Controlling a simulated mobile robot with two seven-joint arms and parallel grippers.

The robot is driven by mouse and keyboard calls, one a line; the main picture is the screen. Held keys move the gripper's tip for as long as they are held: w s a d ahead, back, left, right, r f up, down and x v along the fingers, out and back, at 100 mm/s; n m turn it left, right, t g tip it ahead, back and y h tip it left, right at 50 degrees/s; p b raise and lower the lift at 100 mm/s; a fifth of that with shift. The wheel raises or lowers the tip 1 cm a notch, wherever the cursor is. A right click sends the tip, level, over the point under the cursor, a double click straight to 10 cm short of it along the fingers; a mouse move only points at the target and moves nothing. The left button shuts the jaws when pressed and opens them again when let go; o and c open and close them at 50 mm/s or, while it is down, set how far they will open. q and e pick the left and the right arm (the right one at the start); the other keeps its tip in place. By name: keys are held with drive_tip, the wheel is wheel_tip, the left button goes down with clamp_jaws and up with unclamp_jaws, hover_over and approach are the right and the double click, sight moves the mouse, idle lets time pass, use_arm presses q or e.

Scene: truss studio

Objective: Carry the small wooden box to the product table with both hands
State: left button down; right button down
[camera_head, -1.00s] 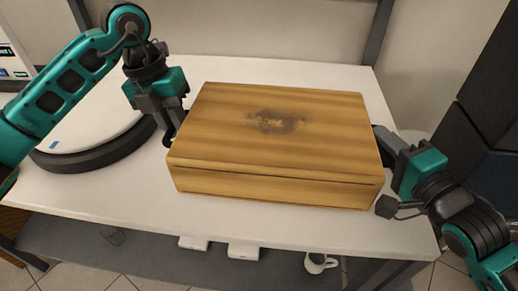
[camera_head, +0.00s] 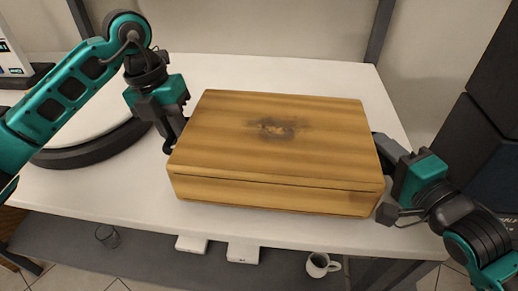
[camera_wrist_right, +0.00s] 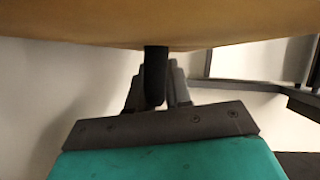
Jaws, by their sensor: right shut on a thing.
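The small wooden box (camera_head: 275,150) is a closed, light-brown box with a dark knotty patch on its lid. It sits level over the white table in the head view; whether it touches the table is hard to tell. My right gripper (camera_head: 383,150) is at the box's right side, shut on a dark part there. The right wrist view shows the fingers (camera_wrist_right: 158,80) around this dark upright piece, under the pale box surface (camera_wrist_right: 160,22). My left gripper (camera_head: 174,138) is at the box's left side, by a dark curved piece; its fingertips are partly hidden.
The white table (camera_head: 300,232) has bare surface behind the box and a strip in front. A round dark-rimmed platform (camera_head: 95,150) stands at left. A glass (camera_head: 107,235), white packages (camera_head: 243,252) and a mug (camera_head: 320,265) are on the grey lower shelf. Dark blocks (camera_head: 490,125) stand at right.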

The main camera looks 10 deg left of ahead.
use_arm(q)
drive_tip(key=shift+f+b, duration=0.6)
drive_tip(key=shift+f, duration=0.15)
use_arm(e)
drive_tip(key=shift+f, duration=0.65)
use_arm(q)
drive_tip(key=c, duration=1.5)
unclamp_jaws()
drive_tip(key=shift+f, duration=0.1)
use_arm(e)
drive_tip(key=c, duration=1.5)
unclamp_jaws()
drive_tip(key=shift+f, duration=0.15)
use_arm(q)
drive_tip(key=o, duration=0.5)
drive_tip(key=shift+c, duration=0.2)
use_arm(e)
drive_tip(key=o, duration=0.4)
drive_tip(key=shift+o, duration=0.2)
drive_tip(key=shift+s, duration=0.1)
drive_tip(key=v, duration=1)
drive_tip(key=shift+d, duration=0.1)
drive_tip(key=shift+v, duration=0.75)
use_arm(q)
wheel_tip(320, 180, up, 12)
drive_tip(key=a, duration=0.2)
drive_tip(key=shift+a, duration=0.15)
use_arm(e)
drive_tip(key=shift+s, duration=0.1)
